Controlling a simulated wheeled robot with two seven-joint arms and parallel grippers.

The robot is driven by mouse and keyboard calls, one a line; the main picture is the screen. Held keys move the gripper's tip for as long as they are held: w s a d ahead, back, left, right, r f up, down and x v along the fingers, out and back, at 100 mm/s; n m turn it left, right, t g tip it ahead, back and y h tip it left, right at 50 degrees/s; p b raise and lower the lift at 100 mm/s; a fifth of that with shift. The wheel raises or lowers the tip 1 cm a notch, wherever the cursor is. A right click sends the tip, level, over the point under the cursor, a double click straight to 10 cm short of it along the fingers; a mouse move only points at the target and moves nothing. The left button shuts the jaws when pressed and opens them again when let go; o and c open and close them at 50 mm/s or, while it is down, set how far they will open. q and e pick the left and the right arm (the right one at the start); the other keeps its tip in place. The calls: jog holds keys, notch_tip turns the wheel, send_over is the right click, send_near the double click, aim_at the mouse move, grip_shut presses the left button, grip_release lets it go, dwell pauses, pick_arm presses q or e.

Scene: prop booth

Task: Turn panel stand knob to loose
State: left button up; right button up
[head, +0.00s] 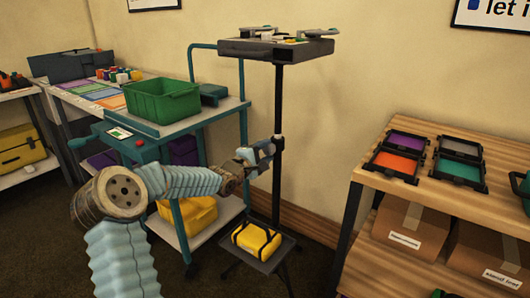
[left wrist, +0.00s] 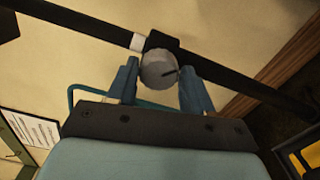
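The panel stand is a black upright pole (head: 278,105) with a dark panel (head: 262,48) on top. Its knob (left wrist: 157,68) is a round grey disc with a dark pointer line, on a black collar by a white band, in the left wrist view. The pointer runs from the middle towards the picture's right. My left gripper (left wrist: 159,80) has its two blue fingers on either side of the knob, with narrow gaps showing. In the head view my left gripper (head: 262,152) is at the pole, and the knob is hidden there. I do not see my right gripper.
A yellow strapped case (head: 257,240) sits on the stand's low shelf. A teal cart (head: 120,150) with a green crate (head: 163,100) stands to the left. A wooden shelf (head: 370,178) with coloured trays is on the right. The wall is close behind the pole.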

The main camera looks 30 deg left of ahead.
pick_arm(q)
jog(key=shift+o, duration=1.4)
jog(key=shift+s, duration=0.1)
jog(key=s+a, duration=0.1)
jog(key=s, duration=1.2)
jog(key=shift+s, duration=0.3)
